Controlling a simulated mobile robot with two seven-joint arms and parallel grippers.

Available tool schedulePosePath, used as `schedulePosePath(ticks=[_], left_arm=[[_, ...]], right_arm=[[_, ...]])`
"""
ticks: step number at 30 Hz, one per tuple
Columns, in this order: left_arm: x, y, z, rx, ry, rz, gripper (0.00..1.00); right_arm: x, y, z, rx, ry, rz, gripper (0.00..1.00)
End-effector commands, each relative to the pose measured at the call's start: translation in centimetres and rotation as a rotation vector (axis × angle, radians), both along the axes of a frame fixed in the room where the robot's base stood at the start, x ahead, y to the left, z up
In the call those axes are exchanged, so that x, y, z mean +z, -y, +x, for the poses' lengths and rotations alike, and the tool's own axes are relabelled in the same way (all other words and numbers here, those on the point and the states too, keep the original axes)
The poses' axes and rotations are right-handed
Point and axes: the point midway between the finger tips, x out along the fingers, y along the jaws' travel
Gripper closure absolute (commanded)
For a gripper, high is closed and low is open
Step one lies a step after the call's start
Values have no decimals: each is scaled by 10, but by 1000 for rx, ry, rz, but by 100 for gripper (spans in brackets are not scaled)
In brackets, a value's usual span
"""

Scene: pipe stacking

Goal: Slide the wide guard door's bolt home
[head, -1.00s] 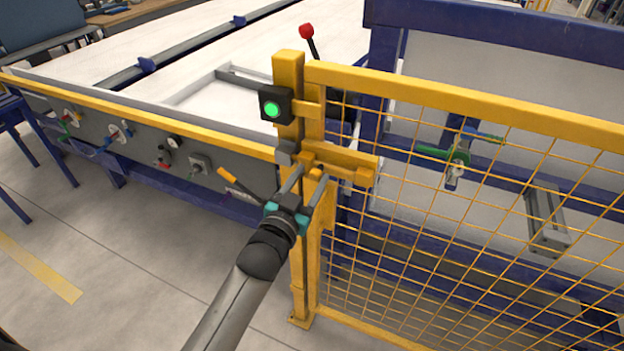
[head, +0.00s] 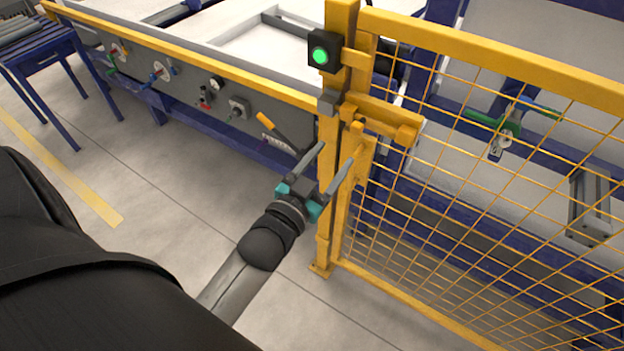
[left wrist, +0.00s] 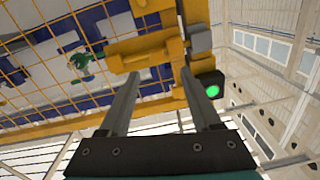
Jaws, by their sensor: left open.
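The wide guard door (head: 490,60) is a yellow frame with wire mesh, standing against the yellow post (head: 330,190). Its yellow bolt (head: 385,123) lies across the door's edge, with its left end close to the grey keeper (head: 328,101) on the post. I cannot tell how deep it sits there. My left gripper (head: 338,153) is open and empty, below and just in front of the bolt, apart from it. In the left wrist view the bolt (left wrist: 140,54) shows beyond the two spread fingers. My right gripper is not in view.
A lamp box (head: 321,54) on the post is lit green. Behind the post stands a grey panel (head: 180,85) with valves and a yellow-handled lever (head: 275,128). Blue machine frames are behind the mesh. The floor (head: 150,185) left of the post is clear.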

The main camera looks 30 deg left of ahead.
Motion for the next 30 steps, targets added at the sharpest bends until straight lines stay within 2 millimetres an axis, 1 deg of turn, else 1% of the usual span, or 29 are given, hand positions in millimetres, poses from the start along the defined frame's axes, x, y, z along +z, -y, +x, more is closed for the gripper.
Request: schedulePosePath(ticks=[1, 6, 12, 18, 30], left_arm=[[-1, 0, -10, 0, -3, -1, 35], [-1, 0, -36, 1, -4, -1, 35], [0, 0, -56, 1, -1, -1, 35], [0, 0, -64, 1, 0, -1, 35], [0, 0, -64, 1, 0, 0, 35]], right_arm=[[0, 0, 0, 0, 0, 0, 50], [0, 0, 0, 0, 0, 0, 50], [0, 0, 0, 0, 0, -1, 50], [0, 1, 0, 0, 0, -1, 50], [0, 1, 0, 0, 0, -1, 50]])
